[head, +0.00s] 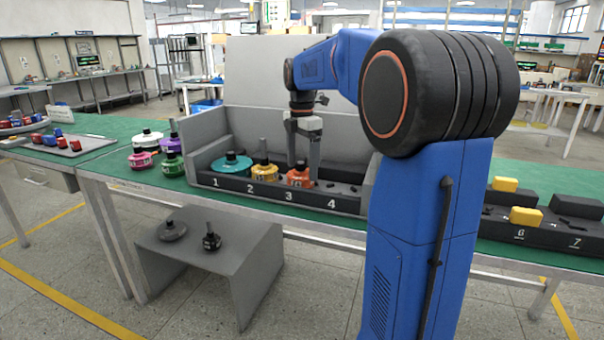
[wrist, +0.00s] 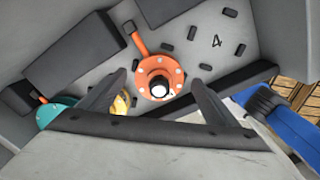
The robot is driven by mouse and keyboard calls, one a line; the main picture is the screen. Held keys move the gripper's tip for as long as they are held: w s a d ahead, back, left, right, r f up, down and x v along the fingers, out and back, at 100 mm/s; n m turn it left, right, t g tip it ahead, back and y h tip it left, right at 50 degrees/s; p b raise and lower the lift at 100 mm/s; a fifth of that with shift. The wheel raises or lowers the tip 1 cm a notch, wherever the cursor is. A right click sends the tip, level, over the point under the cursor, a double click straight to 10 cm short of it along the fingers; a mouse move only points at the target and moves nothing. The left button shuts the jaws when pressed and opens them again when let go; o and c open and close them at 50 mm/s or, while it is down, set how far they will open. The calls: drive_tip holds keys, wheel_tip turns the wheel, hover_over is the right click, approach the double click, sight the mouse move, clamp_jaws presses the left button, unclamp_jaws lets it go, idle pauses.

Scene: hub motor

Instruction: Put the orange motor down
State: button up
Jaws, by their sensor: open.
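The orange motor (head: 299,179) sits upright in the grey fixture (head: 262,190), at the place marked 3. In the wrist view the orange motor (wrist: 160,66) shows its round flange, its dark and white shaft end and an orange arm to one side. My gripper (head: 302,170) is open, pointing down over the motor. In the wrist view its two fingers (wrist: 160,80) stand apart on either side of the shaft, with gaps visible. The fixture's front wall hides the motor's base in the head view.
A teal motor (head: 232,163) stands at place 1 and a yellow motor (head: 264,172) at place 2. Place 4 (head: 335,188) holds only small dark pegs. Several motors, one pink (head: 141,160), stand left of the fixture. A grey low stand (head: 205,262) holds two dark parts.

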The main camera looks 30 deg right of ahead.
wheel_tip(320, 180, up, 9)
drive_tip(key=shift+f, duration=0.15)
drive_tip(key=s+a+m, duration=0.1)
drive_tip(key=s+a, duration=0.1)
drive_tip(key=s+a+f+m, duration=0.1)
drive_tip(key=s+a, duration=0.1)
drive_tip(key=s, duration=0.1)
drive_tip(key=s+a+f+m+t, duration=0.1)
drive_tip(key=s+a+m, duration=0.1)
drive_tip(key=shift+s+f, duration=0.2)
drive_tip(key=shift+s, duration=0.05)
drive_tip(key=s+a+f+m+t, duration=0.1)
drive_tip(key=s+a+f+m, duration=0.2)
drive_tip(key=s+f, duration=0.3)
drive_tip(key=s+a+f+m+t, duration=0.1)
drive_tip(key=s+a+f+m, duration=0.2)
drive_tip(key=s+f+m, duration=0.3)
drive_tip(key=s+a+f+m+t, duration=0.1)
drive_tip(key=s+a+f+m, duration=0.2)
drive_tip(key=s, duration=0.7)
wheel_tip(320, 180, down, 4)
drive_tip(key=shift+s+a+f+m+t, duration=0.25)
drive_tip(key=shift+s+a+m+t, duration=0.15)
drive_tip(key=shift+m, duration=0.6)
